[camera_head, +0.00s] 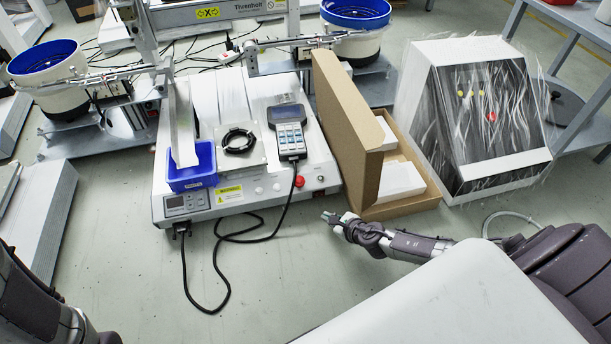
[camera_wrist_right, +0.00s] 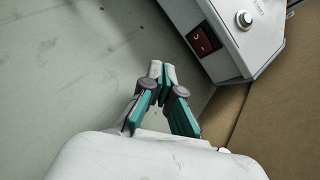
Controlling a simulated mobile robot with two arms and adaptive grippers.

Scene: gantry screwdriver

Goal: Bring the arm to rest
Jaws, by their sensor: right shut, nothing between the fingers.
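My right gripper (camera_head: 333,218) is low over the floor, in front of the open cardboard box and right of the gantry screwdriver machine (camera_head: 250,180). In the right wrist view the right gripper (camera_wrist_right: 162,70) has its teal-edged fingertips together, with nothing between them. A corner of the white machine housing (camera_wrist_right: 235,35) with a red rocker switch (camera_wrist_right: 200,40) is close beyond the fingertips, apart from them as far as I can tell. My left arm (camera_head: 40,300) shows at the lower left edge; its gripper is out of view.
The cardboard box (camera_head: 350,120) holds white packages (camera_head: 402,180). A wrapped control cabinet (camera_head: 480,110) stands at the right. A black cable (camera_head: 222,268) loops on the floor before the machine. A blue bin (camera_head: 192,170) sits on the machine. The floor at front centre is otherwise clear.

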